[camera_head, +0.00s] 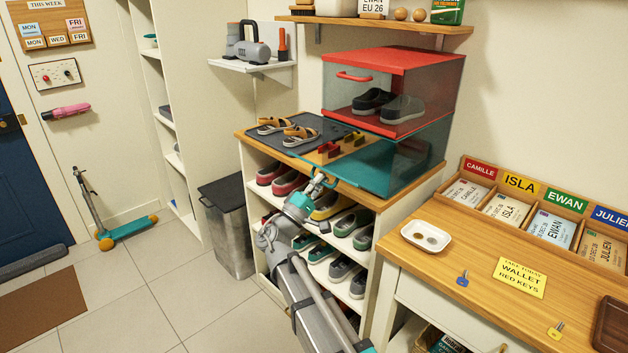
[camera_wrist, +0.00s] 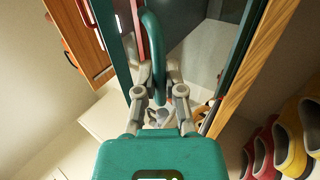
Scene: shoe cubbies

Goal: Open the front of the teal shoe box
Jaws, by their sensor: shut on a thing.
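The teal shoe box (camera_head: 408,163) sits on the wooden cabinet top, directly under the red shoe box (camera_head: 430,90). It has dark clear panels with teal edges. Its teal handle (camera_wrist: 154,60) is between my gripper's fingers in the wrist view, beside a teal-edged clear panel. My gripper (camera_head: 322,181) is at the box's lower front edge in the head view. My gripper (camera_wrist: 158,95) is shut on the handle.
A dark tray (camera_head: 300,128) with sandals lies left of the boxes. Small red and yellow items (camera_head: 329,150) are close by. Shoes fill the open shelves below. A wall shelf (camera_head: 390,24) hangs above. A desk (camera_head: 440,250) stands at right. The tiled floor at left is mostly clear.

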